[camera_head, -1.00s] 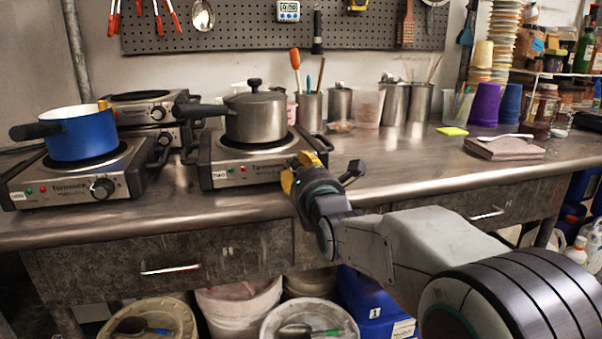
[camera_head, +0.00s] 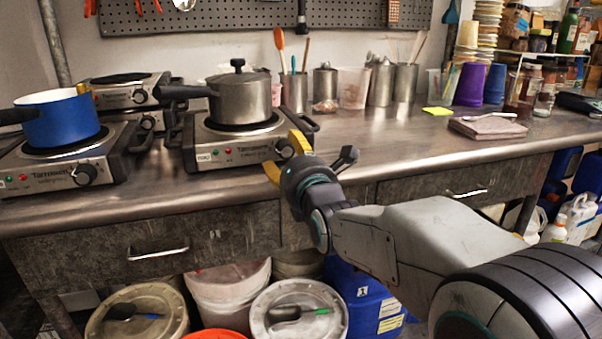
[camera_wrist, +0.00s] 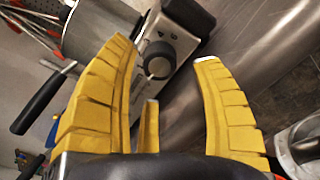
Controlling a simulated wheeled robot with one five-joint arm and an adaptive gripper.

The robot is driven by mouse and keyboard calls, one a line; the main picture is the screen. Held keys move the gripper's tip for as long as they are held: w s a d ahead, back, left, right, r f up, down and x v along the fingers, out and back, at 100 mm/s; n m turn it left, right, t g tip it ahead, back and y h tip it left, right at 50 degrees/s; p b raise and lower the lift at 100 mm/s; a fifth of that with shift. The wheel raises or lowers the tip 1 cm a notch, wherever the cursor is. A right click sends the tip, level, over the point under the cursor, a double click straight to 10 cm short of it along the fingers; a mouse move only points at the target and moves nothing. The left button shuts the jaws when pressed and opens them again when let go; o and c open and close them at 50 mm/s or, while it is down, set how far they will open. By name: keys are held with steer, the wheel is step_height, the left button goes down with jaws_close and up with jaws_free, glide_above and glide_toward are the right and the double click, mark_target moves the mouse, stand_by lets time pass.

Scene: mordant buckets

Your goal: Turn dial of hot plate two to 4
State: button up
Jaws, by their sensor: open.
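The middle hot plate (camera_head: 235,145) has a small label at its left front that is too small to read surely. Its round black dial (camera_head: 284,148) is at the right end of the front panel. In the wrist view the dial (camera_wrist: 159,60) lies between my yellow fingertips and a little beyond them. My gripper (camera_head: 286,157) is open and empty in front of the dial, and no contact shows. The dial's setting cannot be read. A grey pot (camera_head: 240,98) stands on this hot plate, its black handle pointing left.
Another hot plate (camera_head: 62,160) with a blue pot (camera_head: 60,119) stands at left, and more stacked hot plates (camera_head: 137,92) stand behind. The counter (camera_head: 400,160) to the right is largely clear at its front. Drawers and lidded buckets (camera_head: 298,308) are below.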

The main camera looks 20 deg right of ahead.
steer(key=s, duration=0.9)
steer(key=shift+w, duration=0.1)
